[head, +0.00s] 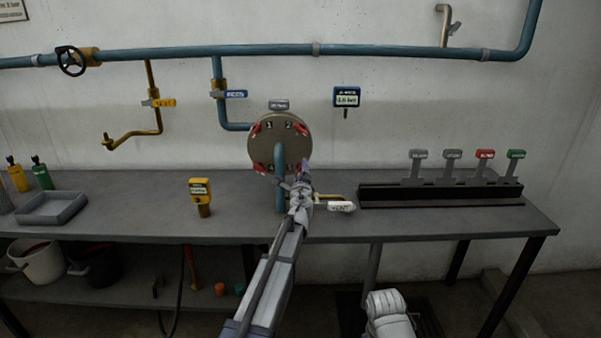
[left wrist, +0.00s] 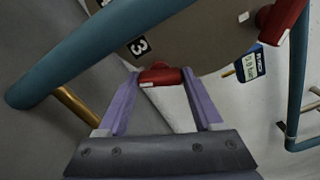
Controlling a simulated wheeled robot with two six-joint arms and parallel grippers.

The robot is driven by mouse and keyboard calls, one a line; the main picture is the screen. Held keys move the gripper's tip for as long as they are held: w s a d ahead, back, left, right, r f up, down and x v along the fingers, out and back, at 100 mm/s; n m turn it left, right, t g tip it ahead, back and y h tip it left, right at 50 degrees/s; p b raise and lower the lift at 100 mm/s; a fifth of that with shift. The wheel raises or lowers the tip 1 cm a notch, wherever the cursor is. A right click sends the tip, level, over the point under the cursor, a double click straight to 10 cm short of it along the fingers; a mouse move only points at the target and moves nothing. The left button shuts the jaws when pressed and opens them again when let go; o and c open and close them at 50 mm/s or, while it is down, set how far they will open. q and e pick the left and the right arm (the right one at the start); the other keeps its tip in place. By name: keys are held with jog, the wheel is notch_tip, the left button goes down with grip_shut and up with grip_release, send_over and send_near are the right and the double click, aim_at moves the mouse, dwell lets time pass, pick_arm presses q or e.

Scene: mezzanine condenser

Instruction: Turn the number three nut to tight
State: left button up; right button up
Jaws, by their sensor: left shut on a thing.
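The round tan flange cover (head: 265,142) is on the wall end of the blue pipe, with red wing nuts around its rim and number labels. In the left wrist view, the label 3 (left wrist: 138,46) is on the cover beside the red number three nut (left wrist: 162,79). My left gripper (head: 304,168) is at the cover's lower right in the head view. Its purple fingers are shut on that nut, one on each side. The gripper hides most of this nut in the head view.
A blue pipe (head: 280,180) rises in front of the cover, close to the left of my gripper. A vent-labelled valve (head: 341,206) is close on the right. A yellow gauge (head: 201,190) stands on the bench (head: 130,226). A lever rack (head: 440,194) is farther right.

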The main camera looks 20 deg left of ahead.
pick_arm(q)
jog(key=shift+m, duration=0.5)
dwell(0.3)
jog(key=o, duration=1.4)
jog(key=shift+c, duration=0.2)
jog(key=shift+s, duration=0.1)
jog(key=v, duration=0.7)
jog(key=shift+s, duration=0.35)
jog(key=shift+d, duration=0.2)
